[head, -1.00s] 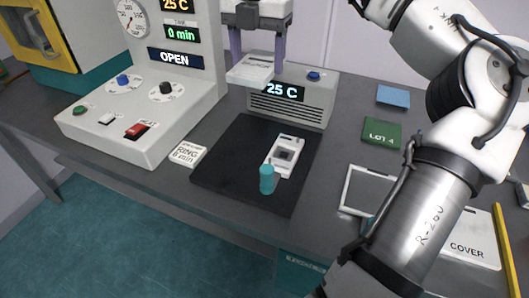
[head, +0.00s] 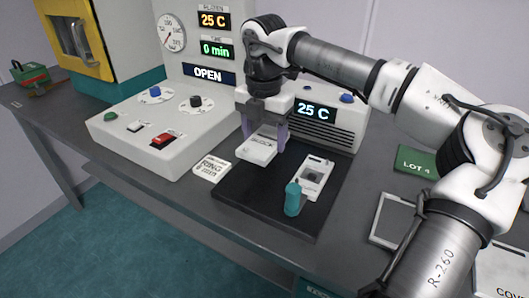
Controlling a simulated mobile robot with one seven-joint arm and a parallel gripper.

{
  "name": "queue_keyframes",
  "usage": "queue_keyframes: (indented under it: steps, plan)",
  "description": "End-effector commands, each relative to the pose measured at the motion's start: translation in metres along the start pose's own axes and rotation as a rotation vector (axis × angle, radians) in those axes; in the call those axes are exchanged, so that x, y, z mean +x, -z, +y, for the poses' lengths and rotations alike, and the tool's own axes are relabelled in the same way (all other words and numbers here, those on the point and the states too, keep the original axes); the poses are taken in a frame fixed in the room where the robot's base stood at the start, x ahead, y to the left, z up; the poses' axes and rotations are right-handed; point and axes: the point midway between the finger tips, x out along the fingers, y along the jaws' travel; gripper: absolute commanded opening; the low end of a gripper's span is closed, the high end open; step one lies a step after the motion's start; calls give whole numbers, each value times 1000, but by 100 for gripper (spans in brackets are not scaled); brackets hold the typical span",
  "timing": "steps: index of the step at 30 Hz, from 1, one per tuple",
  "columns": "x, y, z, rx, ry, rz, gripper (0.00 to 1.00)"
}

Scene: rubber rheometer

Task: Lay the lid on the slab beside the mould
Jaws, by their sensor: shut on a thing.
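The white lid (head: 257,149), a flat block with dark lettering, is between the two purple fingers of my gripper (head: 264,137), which is shut on it. It lies level over the back left part of the dark slab (head: 245,187); I cannot tell whether it touches the slab. The mould (head: 318,171), a white plate with a dark square recess, lies on the right part of the slab, apart from the lid.
The control console (head: 150,140) reads OPEN and stands left of the slab, with a white ring card (head: 212,168) between them. A grey 25 C unit (head: 330,123) stands behind the slab. A green lot card (head: 416,161) and white frame (head: 391,219) lie right.

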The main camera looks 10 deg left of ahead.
Motion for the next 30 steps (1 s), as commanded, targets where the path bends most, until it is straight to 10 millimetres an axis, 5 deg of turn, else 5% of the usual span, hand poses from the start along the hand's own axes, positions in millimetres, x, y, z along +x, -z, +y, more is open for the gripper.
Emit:
queue_keyframes:
  steps: [13,25,26,30]
  plan:
    - [48,0,0,0,0,0,33]
    - [56,0,0,1,-1,-2,33]
    - [55,0,0,1,-1,-2,68]
    - [54,0,0,0,-1,-1,86]
